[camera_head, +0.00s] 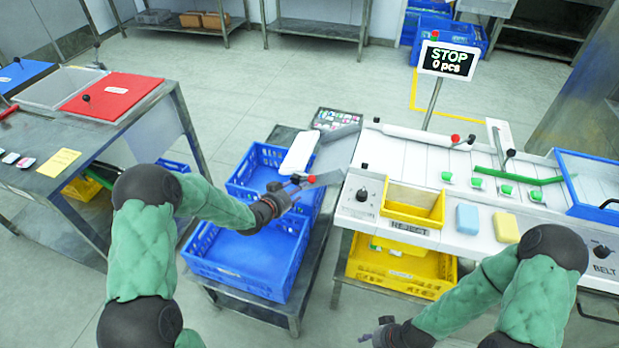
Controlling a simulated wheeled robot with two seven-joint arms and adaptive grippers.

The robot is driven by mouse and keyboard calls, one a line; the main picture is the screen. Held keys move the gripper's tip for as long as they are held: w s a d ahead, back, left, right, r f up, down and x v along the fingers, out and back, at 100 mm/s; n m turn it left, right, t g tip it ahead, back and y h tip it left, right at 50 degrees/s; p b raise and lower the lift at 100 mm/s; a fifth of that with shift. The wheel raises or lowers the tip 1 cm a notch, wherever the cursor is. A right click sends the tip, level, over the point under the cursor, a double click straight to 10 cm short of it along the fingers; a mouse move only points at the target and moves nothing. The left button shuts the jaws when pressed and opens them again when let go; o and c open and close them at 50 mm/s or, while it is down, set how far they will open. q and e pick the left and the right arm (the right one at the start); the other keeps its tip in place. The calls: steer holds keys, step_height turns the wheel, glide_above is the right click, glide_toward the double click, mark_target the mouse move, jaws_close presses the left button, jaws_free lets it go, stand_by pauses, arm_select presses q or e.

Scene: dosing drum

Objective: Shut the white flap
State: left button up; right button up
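A white flap (299,152), a flat panel, slants over the far blue crate at the left end of the white machine. It stands between two grey metal plates. A small red knob (311,179) shows at the nearer plate; I cannot tell what it is fixed to. My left gripper (295,187) is just left of this knob and nearer than the flap, above the crates. Its fingers are too small and dark to tell whether they touch the knob. My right gripper (374,329) is low at the bottom edge, open and empty, far from the flap.
Two blue crates (243,262) stand on a low bench below the flap. A yellow REJECT bin (412,205) and blue and yellow blocks sit on the machine. A STOP 0 pcs display (447,61) stands behind. A left table (62,135) carries coloured panels.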

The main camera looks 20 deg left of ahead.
mark_target(309, 181)
arm_select(q)
steer(key=b+x, duration=0.2)
steer(key=x, duration=0.6)
steer(key=shift+w+f, duration=0.1)
steer(key=shift+f, duration=0.1)
steer(key=shift+w+d+f+b, duration=0.2)
steer(key=shift+w+b, duration=0.1)
steer(key=shift+w, duration=0.35)
jaws_close()
